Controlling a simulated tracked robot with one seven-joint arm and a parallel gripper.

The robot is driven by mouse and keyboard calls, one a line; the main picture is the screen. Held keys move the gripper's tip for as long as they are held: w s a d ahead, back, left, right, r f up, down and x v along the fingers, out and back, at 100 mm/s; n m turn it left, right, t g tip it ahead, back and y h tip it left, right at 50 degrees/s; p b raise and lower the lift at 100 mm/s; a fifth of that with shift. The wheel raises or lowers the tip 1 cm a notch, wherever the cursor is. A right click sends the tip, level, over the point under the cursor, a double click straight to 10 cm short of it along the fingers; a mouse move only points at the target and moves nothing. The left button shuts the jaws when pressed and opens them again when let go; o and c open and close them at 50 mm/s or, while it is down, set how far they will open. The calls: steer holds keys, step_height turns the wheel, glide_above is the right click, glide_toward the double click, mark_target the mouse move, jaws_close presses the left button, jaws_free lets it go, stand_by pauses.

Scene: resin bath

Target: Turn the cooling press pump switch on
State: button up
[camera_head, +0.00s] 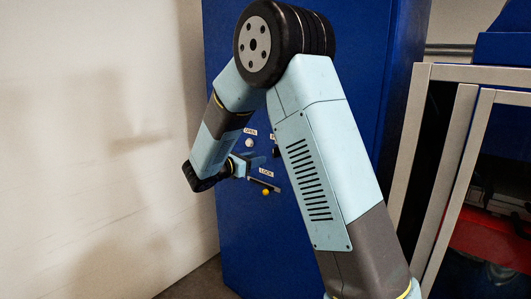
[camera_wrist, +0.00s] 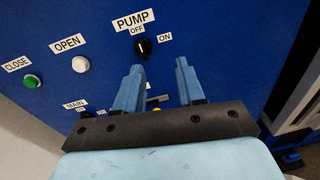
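The black pump switch (camera_wrist: 143,46) is a round knob on the blue cabinet panel, under a PUMP label (camera_wrist: 134,20). OFF is printed above it and ON to its right; a small pale mark on the knob appears to face up toward OFF. My gripper (camera_wrist: 159,64) is open and empty, with its two blue fingers apart just below the knob in the wrist view. The knob lies nearer the left fingertip and looks untouched. In the head view the knob (camera_head: 276,152) is partly hidden by my arm, just right of my gripper (camera_head: 258,164).
A white button (camera_wrist: 81,64) under OPEN and a green button (camera_wrist: 32,81) under CLOSE sit to the left. A yellow part (camera_head: 266,192) is below the LOCK label (camera_head: 266,173). A pale wall (camera_head: 90,150) stands left; a metal frame (camera_head: 440,180) stands right.

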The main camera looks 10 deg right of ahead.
mark_target(273, 149)
steer(key=shift+n+t, duration=0.7)
steer(key=shift+n, duration=0.1)
steer(key=w+d, duration=0.2)
steer(key=w, duration=0.1)
steer(key=w+d+f, duration=0.1)
steer(key=w+d, duration=0.5)
steer(key=w, duration=0.1)
steer(key=shift+d+f, duration=0.2)
steer(key=shift+d, duration=0.05)
jaws_close()
